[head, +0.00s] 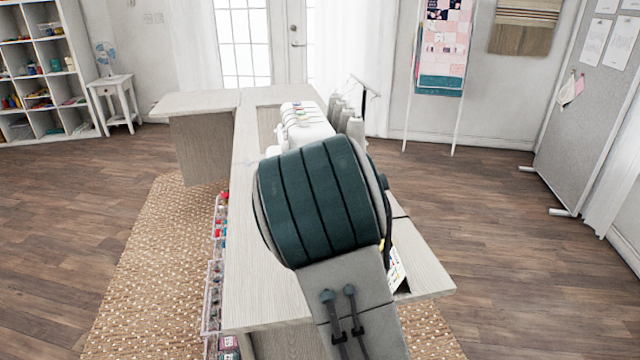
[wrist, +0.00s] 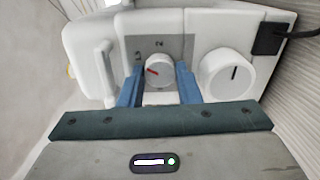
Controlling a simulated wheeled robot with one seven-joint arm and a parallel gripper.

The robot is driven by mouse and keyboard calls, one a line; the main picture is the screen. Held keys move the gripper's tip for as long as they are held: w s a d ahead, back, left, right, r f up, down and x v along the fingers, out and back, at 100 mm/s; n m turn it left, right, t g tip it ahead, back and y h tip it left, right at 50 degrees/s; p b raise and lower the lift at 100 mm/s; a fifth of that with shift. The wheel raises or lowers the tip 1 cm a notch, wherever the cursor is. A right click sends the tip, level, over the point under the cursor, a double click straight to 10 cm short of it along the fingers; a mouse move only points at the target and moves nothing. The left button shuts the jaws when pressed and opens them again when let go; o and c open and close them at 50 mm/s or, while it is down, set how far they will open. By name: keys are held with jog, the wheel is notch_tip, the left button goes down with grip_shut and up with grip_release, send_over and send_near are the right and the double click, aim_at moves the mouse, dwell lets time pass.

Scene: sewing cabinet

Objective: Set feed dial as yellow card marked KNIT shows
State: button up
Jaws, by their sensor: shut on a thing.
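My gripper (wrist: 159,78) has its two blue fingers on either side of a small white dial (wrist: 161,68) on the machine's end face, shut on it. The dial's red pointer line aims left and slightly up. A grey plate (wrist: 177,47) behind it carries a mark like a 2 at the top and another mark at left, too small to read surely. In the head view, a printed sheet with some yellow near it (head: 396,272) is mostly hidden behind my arm. I cannot read KNIT on it.
A black plug with a cable (wrist: 270,38) is at the far right. The white machine (head: 303,122) stands on the pale cabinet top (head: 262,290), whose left front is clear.

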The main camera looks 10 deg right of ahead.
jog(key=o, duration=1)
jog(key=shift+d, duration=0.1)
jog(key=shift+s+b, duration=2.05)
jog(key=shift+s, duration=4.8)
